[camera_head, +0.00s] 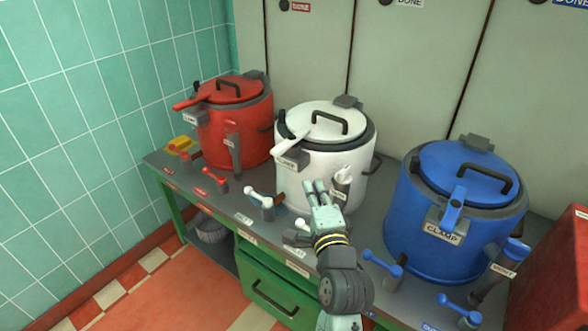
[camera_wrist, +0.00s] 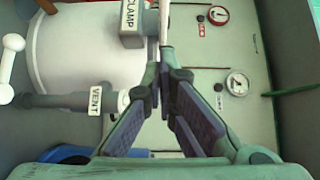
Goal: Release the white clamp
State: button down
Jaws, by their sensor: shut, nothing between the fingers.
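The white kettle (camera_head: 318,172) stands upright in the middle of the bench, with its lid on. Its white clamp lever (camera_head: 290,143) lies at the front left of the lid, above a grey block labelled CLAMP; that block (camera_wrist: 132,25) also shows at the top of the wrist view. My gripper (camera_head: 318,186) is in front of the kettle's body, lower and to the right of the clamp lever. In the wrist view its fingers (camera_wrist: 162,68) meet with nothing between them. A pale rod (camera_wrist: 164,22) shows just beyond the tips; I cannot tell whether they touch it.
The white vent lever (camera_head: 342,178) is close on the right of my gripper; its VENT label (camera_wrist: 95,99) shows in the wrist view. A red kettle (camera_head: 228,138) stands left and a blue kettle (camera_head: 418,225) right. Small levers line the bench front. Panels close off the back.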

jog(key=w+b, duration=0.1)
jog(key=b, duration=0.3)
jog(key=p, duration=0.2)
send_near(291, 148)
jog(key=w+d, duration=0.2)
jog(key=shift+w+a, duration=1.25)
jog(key=shift+a, duration=0.15)
